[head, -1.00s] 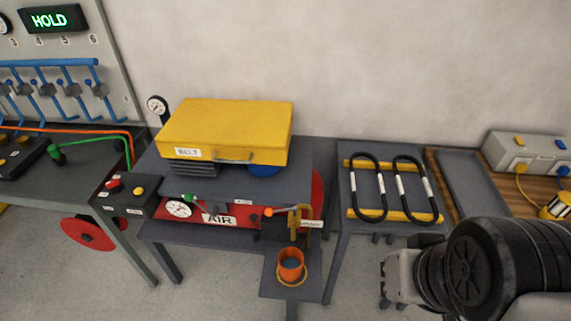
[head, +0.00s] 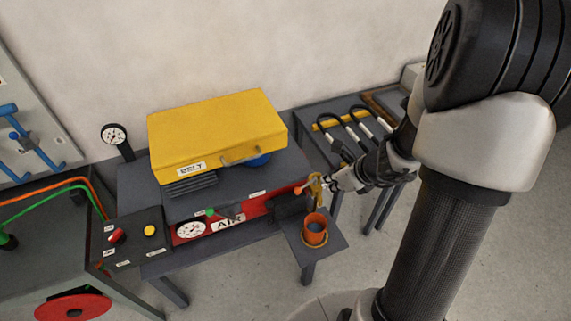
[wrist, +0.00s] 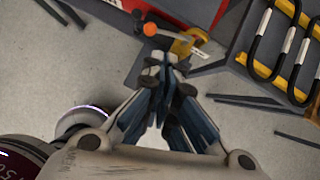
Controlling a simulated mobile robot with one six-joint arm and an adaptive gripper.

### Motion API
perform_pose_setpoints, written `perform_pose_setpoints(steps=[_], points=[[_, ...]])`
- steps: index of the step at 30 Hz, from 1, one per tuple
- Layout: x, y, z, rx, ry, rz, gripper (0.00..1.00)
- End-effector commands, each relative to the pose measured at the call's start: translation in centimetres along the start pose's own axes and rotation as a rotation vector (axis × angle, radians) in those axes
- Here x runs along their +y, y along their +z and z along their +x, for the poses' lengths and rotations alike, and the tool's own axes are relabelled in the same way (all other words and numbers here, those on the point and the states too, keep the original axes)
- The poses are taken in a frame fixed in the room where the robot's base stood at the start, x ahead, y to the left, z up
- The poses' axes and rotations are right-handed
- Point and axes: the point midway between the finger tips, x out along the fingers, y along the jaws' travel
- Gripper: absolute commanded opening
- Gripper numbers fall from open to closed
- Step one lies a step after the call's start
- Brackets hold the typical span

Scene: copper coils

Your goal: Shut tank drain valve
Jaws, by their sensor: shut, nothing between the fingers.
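The red tank marked AIR (head: 258,217) sits under the bench top. At its right end is a dark lever with an orange knob (head: 298,191), beside a yellow bracket-like part (head: 316,188). Both also show in the wrist view, the orange knob (wrist: 149,29) left of the yellow part (wrist: 183,46), which has a white tag (wrist: 208,63). I cannot tell the lever's exact setting. My gripper (head: 327,181) is shut and empty, its tips close to the yellow part; contact is unclear. In the wrist view the fingertips (wrist: 163,62) lie just below the knob and yellow part.
An orange cup (head: 314,228) stands on a small shelf (head: 330,240) below the valve. The yellow BELT cover (head: 215,132) is above the bench. A rack with black loops (head: 345,125) stands to the right. A green-knobbed lever (head: 212,212) is left along the tank.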

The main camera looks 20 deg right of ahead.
Motion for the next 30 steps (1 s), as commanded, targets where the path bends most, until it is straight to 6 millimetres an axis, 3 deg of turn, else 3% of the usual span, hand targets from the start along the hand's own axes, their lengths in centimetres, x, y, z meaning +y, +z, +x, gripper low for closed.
perform_pose_setpoints(steps=[5, 18, 24, 30], points=[[-0.1, -0.3, 2.0, 0.002, -0.001, 0.012, 0.00], [0.0, -0.3, 11.1, 0.002, 0.001, 0.008, 0.00], [-0.1, -0.2, 13.4, 0.001, 0.000, 0.008, 0.00], [-0.1, -0.1, 14.0, 0.000, -0.001, 0.006, 0.00]])
